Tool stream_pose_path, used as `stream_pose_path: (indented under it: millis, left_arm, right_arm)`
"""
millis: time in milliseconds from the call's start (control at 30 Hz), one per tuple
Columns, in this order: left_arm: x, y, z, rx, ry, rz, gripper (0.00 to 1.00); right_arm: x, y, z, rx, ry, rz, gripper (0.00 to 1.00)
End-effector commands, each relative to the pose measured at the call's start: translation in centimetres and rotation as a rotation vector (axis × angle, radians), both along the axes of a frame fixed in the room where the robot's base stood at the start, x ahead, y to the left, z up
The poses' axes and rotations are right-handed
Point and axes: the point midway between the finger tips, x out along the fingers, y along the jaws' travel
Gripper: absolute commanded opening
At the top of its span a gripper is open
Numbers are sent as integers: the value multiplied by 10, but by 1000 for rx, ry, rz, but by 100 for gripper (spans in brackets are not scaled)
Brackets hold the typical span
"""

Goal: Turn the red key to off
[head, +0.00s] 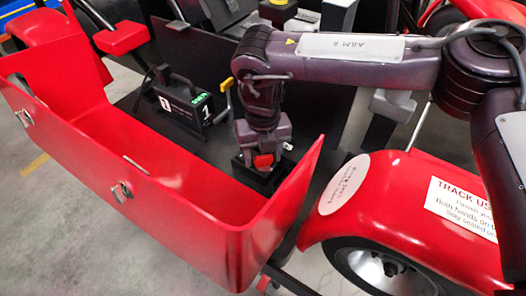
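A small red piece, seemingly the red key (263,161), shows at the lower end of my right arm, just above a dark block on the kart's floor. My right gripper (266,153) points down at it, touching or very close. Its fingers are mostly hidden by the wrist and the red piece, so I cannot tell whether they are closed on it. The key's on or off position cannot be read. My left gripper is not in view.
A red bodywork panel (190,190) with metal latches runs along the front left. A black box (183,108) marked 1, with a handle, stands left of my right gripper. A yellow lever (226,98) is close by. A red fender (400,210) over a wheel lies at right.

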Motion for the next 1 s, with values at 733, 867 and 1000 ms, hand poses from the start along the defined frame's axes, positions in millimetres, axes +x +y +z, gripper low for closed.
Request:
stream_pose_path:
  millis: [733,867,1000]
  left_arm:
    - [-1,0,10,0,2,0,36]
    - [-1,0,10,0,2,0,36]
    - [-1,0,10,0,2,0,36]
  right_arm:
    - [-1,2,1,0,1,497,19]
    - [-1,3,0,0,1,529,19]
    - [-1,3,0,0,0,527,19]
